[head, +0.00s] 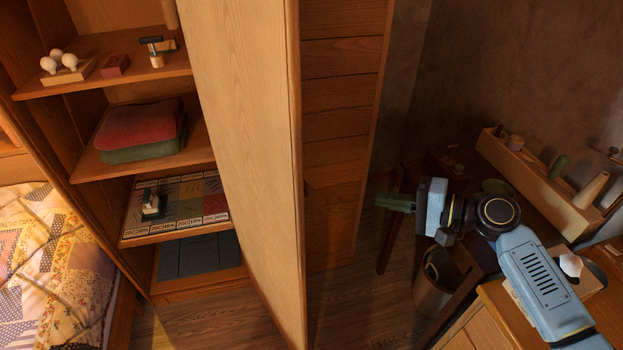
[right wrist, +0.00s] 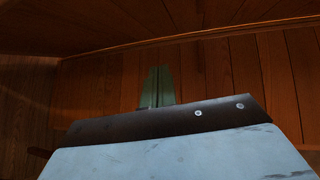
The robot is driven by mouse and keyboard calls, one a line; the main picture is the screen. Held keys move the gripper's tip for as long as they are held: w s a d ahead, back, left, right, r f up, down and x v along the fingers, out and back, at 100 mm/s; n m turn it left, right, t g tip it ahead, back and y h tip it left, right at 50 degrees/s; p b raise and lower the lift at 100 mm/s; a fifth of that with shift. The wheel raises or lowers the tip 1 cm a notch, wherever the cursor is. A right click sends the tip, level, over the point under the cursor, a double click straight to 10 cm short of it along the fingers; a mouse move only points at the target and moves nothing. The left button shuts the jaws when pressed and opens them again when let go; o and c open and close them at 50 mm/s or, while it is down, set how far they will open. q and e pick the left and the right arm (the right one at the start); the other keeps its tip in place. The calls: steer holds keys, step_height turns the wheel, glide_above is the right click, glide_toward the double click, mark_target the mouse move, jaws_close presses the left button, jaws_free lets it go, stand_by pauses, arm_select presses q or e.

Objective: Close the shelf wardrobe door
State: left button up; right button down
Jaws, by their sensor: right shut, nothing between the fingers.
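The shelf wardrobe (head: 150,280) stands at the left in the head view, with its shelves exposed. Its wooden door (head: 248,130) is open and swung out towards me. In the right wrist view the green fingers (right wrist: 157,88) are together in front of brown wooden boards (right wrist: 215,75). My left gripper is not in view.
Shelves hold folded cloths (head: 140,128), a board game (head: 180,205) and small items. A bed (head: 50,265) is at the lower left. At the right are a dark desk (head: 450,180), a waste bin (head: 435,283) and a wooden cabinet (head: 490,325). Floor (head: 385,300) shows right of the door.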

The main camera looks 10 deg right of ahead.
steer(key=s+a+r+n+g+y, duration=0.2)
steer(key=s+a+r+n+y, duration=0.15)
steer(key=r, duration=0.85)
steer(key=w+a+p, duration=0.2)
steer(key=a, duration=1)
steer(key=shift+a+f+y, duration=0.25)
steer(key=shift+a+y, duration=0.1)
steer(key=shift+a, duration=0.05)
steer(key=shift+m, duration=0.25)
